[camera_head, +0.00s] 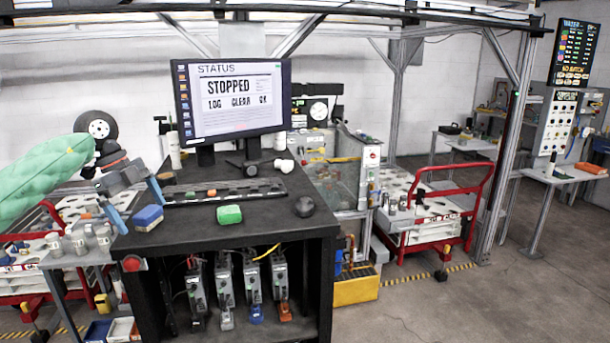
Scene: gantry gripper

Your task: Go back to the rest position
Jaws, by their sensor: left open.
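My left gripper (144,219) is at the left end of the black workbench (262,226). My arm comes in from the left in a green padded sleeve. Its two fingers are spread apart, and nothing shows held between them. A blue block with a pale underside (148,217) lies on the bench close to the fingertips; I cannot tell whether they touch it. My right gripper is not in view.
A green block (229,214) and a dark rounded object (305,206) lie on the bench. A monitor (233,97) reading "STOPPED" stands behind them. Several grey units sit below the bench top. A red-railed cart (432,215) stands to the right. The right floor is clear.

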